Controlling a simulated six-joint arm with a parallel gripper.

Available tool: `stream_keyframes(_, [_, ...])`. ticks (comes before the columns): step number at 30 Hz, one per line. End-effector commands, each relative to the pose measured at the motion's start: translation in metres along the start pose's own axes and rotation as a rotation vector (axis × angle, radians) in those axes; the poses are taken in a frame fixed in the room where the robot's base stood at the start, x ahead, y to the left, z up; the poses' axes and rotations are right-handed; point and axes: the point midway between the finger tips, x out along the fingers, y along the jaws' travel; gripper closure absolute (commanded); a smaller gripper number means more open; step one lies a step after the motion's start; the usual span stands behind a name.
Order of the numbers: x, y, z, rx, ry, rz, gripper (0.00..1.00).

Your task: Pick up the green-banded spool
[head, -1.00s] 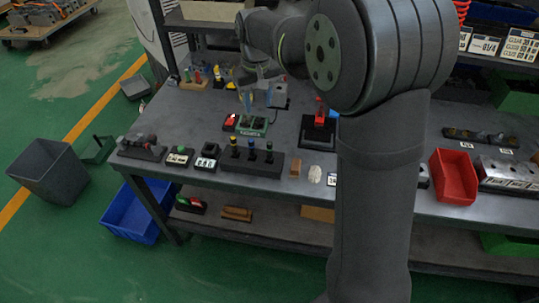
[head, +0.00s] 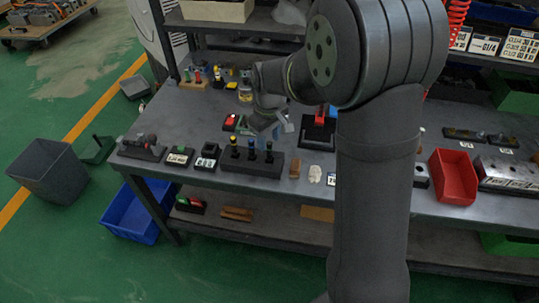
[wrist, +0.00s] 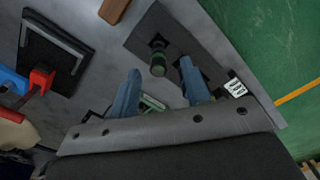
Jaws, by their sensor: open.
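The green-banded spool (wrist: 158,62) stands upright at one end of a dark block (wrist: 149,37). In the wrist view it appears between the two blue fingertips of my gripper (wrist: 160,68), and I see no contact. In the head view the block (head: 228,164) holds three spools in a row. The rightmost spool (head: 269,153) is the green-banded one, though its band is hard to make out there. My gripper (head: 284,128) is open and empty, above and behind that end of the block. The other spools are mostly hidden by a finger in the wrist view.
A small wooden block (head: 295,169) and a pale lump (head: 315,174) lie right of the spool block. A black stand with a red part (head: 319,115) is behind to the right. Small labelled blocks (head: 180,157) stand to the left. The table's front edge is close.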

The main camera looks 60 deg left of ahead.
Motion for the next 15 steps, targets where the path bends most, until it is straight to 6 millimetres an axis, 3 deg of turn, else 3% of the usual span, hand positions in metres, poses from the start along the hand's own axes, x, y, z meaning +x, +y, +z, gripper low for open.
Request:
stream_keyframes(5, [0.012, 0.0, 0.001, 0.0, -0.002, -0.001, 0.57])
stream_keyframes(15, [0.056, 0.002, 0.0, 0.0, -0.001, -0.001, 0.57])
